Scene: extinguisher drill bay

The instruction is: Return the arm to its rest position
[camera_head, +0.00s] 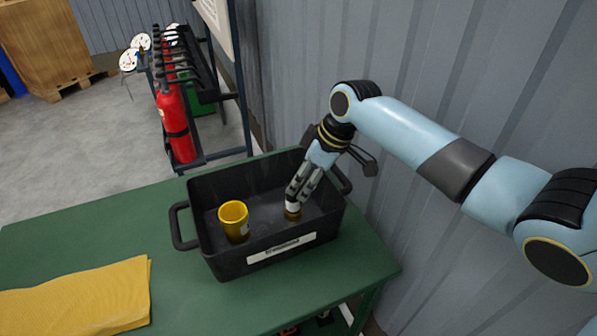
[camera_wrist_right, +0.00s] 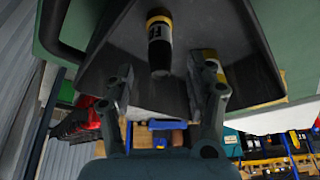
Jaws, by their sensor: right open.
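My right arm comes in from the right in the head view. Its gripper (camera_head: 294,201) points down into a black bin (camera_head: 222,262) on a green table. In the right wrist view the two fingers of the gripper (camera_wrist_right: 165,92) are apart, with nothing clearly held between them. A small object with a brownish base (camera_head: 292,214) shows at the fingertips in the head view, partly hidden by them. A dark cylinder with a yellow band (camera_wrist_right: 159,45) lies ahead of the fingers in the wrist view. My left gripper is not in view.
A yellow cup (camera_head: 234,221) stands in the left part of the bin. A folded yellow cloth (camera_head: 85,300) lies on the green table (camera_head: 125,222). A corrugated wall (camera_head: 300,55) is close behind the arm.

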